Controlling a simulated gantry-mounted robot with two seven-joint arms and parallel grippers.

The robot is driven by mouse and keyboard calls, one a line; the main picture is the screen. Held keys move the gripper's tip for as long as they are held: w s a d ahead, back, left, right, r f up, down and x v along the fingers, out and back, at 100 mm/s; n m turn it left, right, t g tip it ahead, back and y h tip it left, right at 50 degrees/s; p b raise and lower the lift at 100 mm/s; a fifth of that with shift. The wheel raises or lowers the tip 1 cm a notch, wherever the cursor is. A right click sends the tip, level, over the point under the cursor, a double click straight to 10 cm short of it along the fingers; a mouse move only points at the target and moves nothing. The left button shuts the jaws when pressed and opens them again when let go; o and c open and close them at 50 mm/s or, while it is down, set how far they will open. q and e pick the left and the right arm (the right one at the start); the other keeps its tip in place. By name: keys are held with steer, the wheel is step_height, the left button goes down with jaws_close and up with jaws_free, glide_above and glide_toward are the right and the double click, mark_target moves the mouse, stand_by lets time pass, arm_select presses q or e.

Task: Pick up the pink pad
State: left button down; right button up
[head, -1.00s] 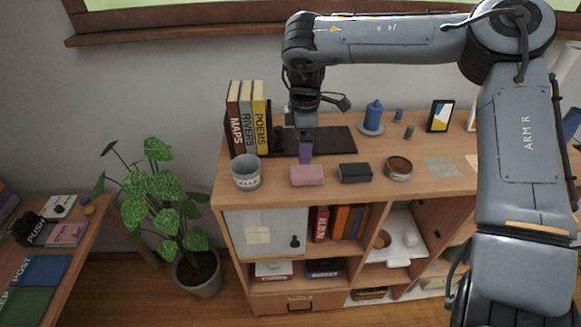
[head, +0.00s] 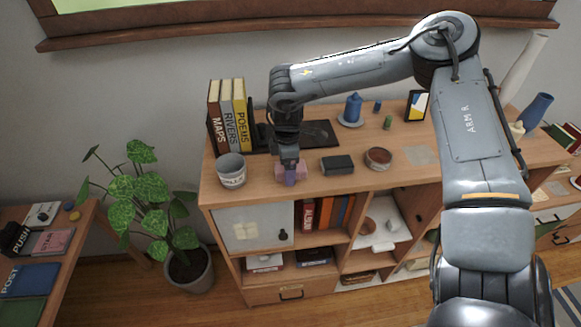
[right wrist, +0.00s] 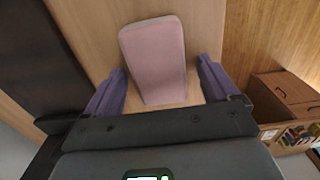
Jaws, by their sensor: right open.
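The pink pad (right wrist: 155,58) lies flat on the wooden cabinet top and sits between the two fingers in the right wrist view. In the head view the pad (head: 303,171) is partly hidden behind my right gripper (head: 290,176). My right gripper (right wrist: 160,92) is open, with a purple finger on each side of the pad and a visible gap to each. The gripper points down at the pad. My left gripper is in neither view.
A dark block (head: 337,165) lies just right of the pad, and a grey cup (head: 231,171) stands to its left. Upright books (head: 227,117) and a dark tray (head: 318,133) are behind. A round bowl (head: 378,158) stands farther right.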

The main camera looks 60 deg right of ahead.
steer(key=shift+f, duration=0.2)
steer(key=shift+c, duration=0.4)
steer(key=c, duration=1)
steer(key=shift+o, duration=0.2)
steer(key=shift+r, duration=0.1)
steer(key=shift+r, duration=0.45)
step_height(320, 180, up, 27)
